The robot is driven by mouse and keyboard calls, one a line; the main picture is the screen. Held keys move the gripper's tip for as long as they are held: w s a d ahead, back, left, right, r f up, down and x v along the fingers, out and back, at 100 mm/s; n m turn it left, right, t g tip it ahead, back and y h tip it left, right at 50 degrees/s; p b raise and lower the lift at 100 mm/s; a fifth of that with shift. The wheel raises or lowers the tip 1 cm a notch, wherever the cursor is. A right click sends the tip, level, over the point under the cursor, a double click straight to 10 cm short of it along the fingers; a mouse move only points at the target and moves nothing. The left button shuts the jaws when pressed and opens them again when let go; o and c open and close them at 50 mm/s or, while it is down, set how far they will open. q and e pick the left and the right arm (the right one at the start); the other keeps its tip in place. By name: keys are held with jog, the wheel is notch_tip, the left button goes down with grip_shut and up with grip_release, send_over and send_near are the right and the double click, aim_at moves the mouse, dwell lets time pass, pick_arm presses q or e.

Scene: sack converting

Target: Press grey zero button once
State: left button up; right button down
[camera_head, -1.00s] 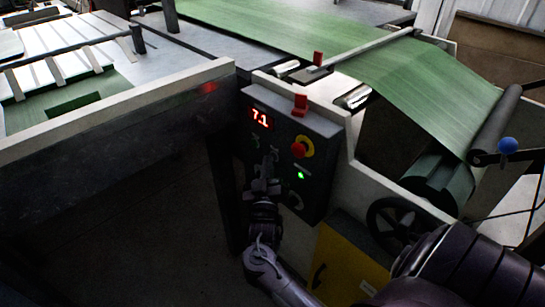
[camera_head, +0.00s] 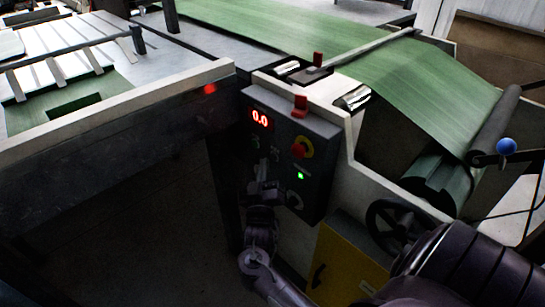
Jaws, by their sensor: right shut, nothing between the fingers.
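The dark control panel (camera_head: 322,160) stands on the front of the machine. Its red display (camera_head: 260,118) reads 0.0. Below it are a red and yellow stop button (camera_head: 300,148), a lit green lamp (camera_head: 300,176) and a round knob (camera_head: 294,201). The grey zero button cannot be made out; small dark parts show just above my right gripper. My right gripper (camera_head: 263,184) is shut and empty in front of the panel's lower left; whether it touches the panel is unclear. My left gripper is not in view.
A steel table with a pale front rail (camera_head: 120,108) lies to the left. Green sheet (camera_head: 425,80) runs over the machine to a roll at the right. A handwheel (camera_head: 395,225) and a yellow box (camera_head: 345,262) are low on the right. Dark floor lies below.

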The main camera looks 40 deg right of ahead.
jog(key=shift+s+a+p, duration=0.2)
jog(key=shift+a+p, duration=0.1)
jog(key=shift+a, duration=2.2)
